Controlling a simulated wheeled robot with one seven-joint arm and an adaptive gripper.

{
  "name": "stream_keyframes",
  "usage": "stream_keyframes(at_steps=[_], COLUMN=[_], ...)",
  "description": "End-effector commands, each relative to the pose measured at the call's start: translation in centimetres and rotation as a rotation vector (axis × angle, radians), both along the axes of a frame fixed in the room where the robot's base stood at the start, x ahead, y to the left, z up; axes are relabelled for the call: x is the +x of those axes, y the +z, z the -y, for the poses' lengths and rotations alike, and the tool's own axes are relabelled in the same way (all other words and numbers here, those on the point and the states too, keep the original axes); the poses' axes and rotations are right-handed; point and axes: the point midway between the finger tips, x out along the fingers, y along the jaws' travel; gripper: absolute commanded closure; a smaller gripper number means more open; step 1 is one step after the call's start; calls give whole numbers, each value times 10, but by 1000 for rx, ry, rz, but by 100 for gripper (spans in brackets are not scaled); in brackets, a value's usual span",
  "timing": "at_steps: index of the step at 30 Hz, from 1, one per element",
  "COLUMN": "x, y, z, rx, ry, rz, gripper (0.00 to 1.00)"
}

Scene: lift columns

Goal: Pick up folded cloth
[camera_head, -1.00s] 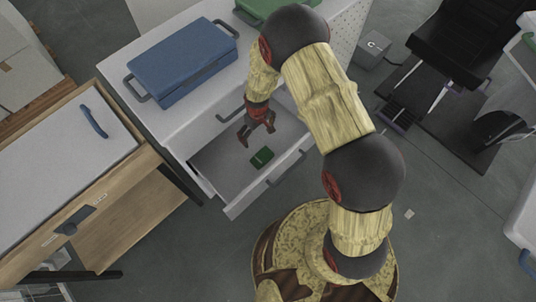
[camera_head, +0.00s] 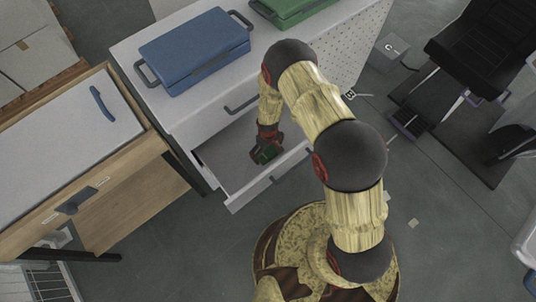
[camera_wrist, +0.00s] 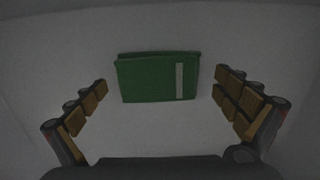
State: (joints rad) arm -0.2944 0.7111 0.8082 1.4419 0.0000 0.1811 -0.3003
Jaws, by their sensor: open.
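The folded cloth is a small green block-like bundle (camera_wrist: 150,80) with a pale stripe near its right end. It lies flat on the light floor of an open drawer (camera_head: 228,178). In the wrist view my gripper (camera_wrist: 160,95) is open, with one finger to the left of the cloth and one to the right. Gaps show between the fingers and the cloth on both sides.
The drawer belongs to a white cabinet (camera_head: 190,112). A blue case (camera_head: 195,52) and a green case (camera_head: 292,8) stand on its top. A wooden-framed cabinet (camera_head: 70,140) is at the left.

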Motion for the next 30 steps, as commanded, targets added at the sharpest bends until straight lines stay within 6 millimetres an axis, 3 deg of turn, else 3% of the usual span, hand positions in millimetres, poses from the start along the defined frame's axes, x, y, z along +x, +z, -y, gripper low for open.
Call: stream_keyframes(at_steps=[2, 9, 30], x=[0, 1, 1], y=[-8, -8, -7], z=[0, 0, 0], rx=[0, 1, 1], ry=[0, 0, -1], rz=[0, 1, 1], gripper=[0, 1, 41])
